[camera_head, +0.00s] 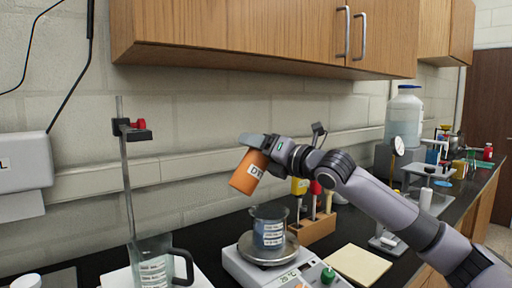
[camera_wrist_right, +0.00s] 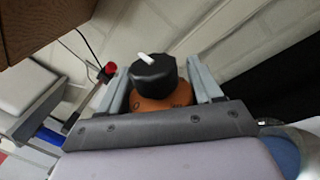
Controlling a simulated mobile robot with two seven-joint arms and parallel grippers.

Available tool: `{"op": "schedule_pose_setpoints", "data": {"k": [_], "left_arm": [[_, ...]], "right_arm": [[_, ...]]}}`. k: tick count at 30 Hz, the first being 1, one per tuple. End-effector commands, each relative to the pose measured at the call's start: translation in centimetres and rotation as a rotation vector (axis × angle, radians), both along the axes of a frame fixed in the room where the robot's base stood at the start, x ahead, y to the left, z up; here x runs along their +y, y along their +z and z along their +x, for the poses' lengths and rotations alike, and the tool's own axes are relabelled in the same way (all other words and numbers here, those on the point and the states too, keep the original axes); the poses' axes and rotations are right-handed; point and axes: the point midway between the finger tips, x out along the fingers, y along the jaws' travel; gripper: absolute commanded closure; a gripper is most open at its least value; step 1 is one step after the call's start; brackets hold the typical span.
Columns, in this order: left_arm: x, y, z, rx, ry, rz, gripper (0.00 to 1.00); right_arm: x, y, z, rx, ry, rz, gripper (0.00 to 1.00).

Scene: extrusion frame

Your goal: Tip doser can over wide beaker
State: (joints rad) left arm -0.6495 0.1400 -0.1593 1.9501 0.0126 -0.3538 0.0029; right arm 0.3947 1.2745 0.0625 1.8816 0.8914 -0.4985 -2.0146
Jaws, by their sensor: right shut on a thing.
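The doser can (camera_head: 247,174) is orange with a white label. My right gripper (camera_head: 254,142) is shut on it and holds it in the air, tilted, above and slightly left of a glass beaker. In the right wrist view the can (camera_wrist_right: 160,103), with its black cap and small white spout, sits between the two fingers of the gripper (camera_wrist_right: 160,85). In the head view the cap is hidden. The beaker (camera_head: 268,234) is labelled and stands upright on a scale (camera_head: 250,268); whether it holds anything is unclear. My left gripper is not in view.
A glass jug (camera_head: 153,268) with a dark handle stands at the lower left, near a stand rod (camera_head: 126,180) with a clamp. A wooden rack (camera_head: 316,229) with tools is right of the beaker. A pale pad (camera_head: 357,265) lies in front. Wooden cabinets (camera_head: 250,30) hang above.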

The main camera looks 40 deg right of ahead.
Motion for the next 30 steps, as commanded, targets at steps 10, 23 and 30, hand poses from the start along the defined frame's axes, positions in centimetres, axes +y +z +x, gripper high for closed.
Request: {"op": "schedule_pose_setpoints", "data": {"k": [10, 23, 30], "left_arm": [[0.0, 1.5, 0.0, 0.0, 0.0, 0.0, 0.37], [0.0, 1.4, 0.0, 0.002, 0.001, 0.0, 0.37], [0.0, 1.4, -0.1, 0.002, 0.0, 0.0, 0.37]], "right_arm": [[-0.7, 1.8, -0.1, 0.022, 0.0, -0.246, 0.71], [-1.6, 3.1, -0.2, 0.051, -0.003, -0.5, 0.71], [-2.0, 3.7, -0.2, 0.065, -0.002, -0.625, 0.71]]}}
